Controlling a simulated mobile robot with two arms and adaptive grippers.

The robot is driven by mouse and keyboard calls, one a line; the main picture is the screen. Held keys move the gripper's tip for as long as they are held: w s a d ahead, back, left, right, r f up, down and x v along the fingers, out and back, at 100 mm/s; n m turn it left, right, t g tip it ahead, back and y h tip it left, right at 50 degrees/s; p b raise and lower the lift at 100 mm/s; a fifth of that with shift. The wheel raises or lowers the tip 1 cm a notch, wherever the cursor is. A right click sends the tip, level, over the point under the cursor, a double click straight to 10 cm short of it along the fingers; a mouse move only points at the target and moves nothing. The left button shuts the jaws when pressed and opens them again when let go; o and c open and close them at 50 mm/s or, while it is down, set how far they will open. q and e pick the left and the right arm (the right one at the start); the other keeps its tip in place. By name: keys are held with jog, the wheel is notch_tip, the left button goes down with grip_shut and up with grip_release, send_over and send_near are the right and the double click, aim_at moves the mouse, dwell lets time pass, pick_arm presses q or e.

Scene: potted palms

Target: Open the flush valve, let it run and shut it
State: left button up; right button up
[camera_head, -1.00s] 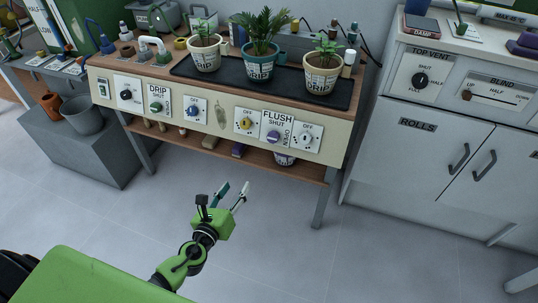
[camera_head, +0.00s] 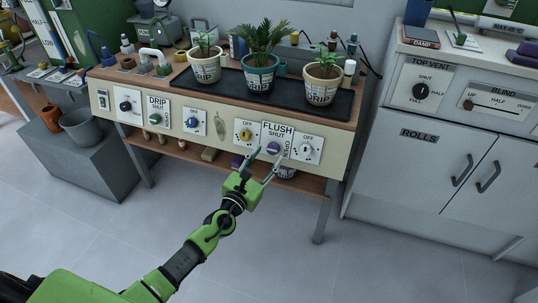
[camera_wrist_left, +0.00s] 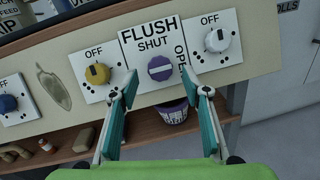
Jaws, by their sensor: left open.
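The flush valve is a purple round knob (camera_wrist_left: 160,69) on a white plate (camera_wrist_left: 131,49) marked FLUSH, SHUT and OPEN. Its pale grip bar lies roughly level, tilted slightly, in the left wrist view. In the head view the knob (camera_head: 273,148) sits on the bench's front panel, just beyond my left gripper (camera_head: 266,163). My left gripper (camera_wrist_left: 162,92) is open, its teal fingers below and to either side of the knob, apart from it. My right gripper is not in view.
A yellow knob (camera_wrist_left: 97,74) and a white knob (camera_wrist_left: 217,41) flank the flush plate closely. Potted palms (camera_head: 260,74) stand on a black tray (camera_head: 221,88) above. A lower shelf (camera_wrist_left: 62,163) holds a purple-rimmed pot (camera_wrist_left: 172,112). The floor in front is clear.

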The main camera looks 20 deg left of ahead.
pick_arm(q)
jog(key=shift+w+d, duration=0.15)
jog(key=shift+w, duration=0.9)
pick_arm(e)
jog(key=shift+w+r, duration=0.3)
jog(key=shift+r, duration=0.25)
pick_arm(q)
jog(key=c, duration=1.1)
